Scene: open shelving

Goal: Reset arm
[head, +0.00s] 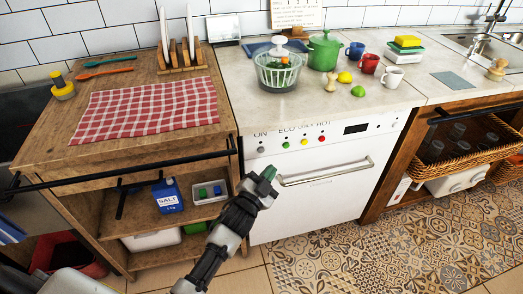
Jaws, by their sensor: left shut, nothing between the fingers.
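My left gripper (265,181) shows near the middle of the head view, at the end of my dark and grey arm that rises from the bottom edge. Its greenish fingertips are together and hold nothing. My right gripper is not in view.
A checked cloth (150,108) lies on the wooden top. A salt packet (167,196) stands on the shelf below. The counter holds a salad spinner (278,72), green pot (324,50) and mugs (369,63). A wicker basket (455,155) sits at right. The tiled floor (380,250) is clear.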

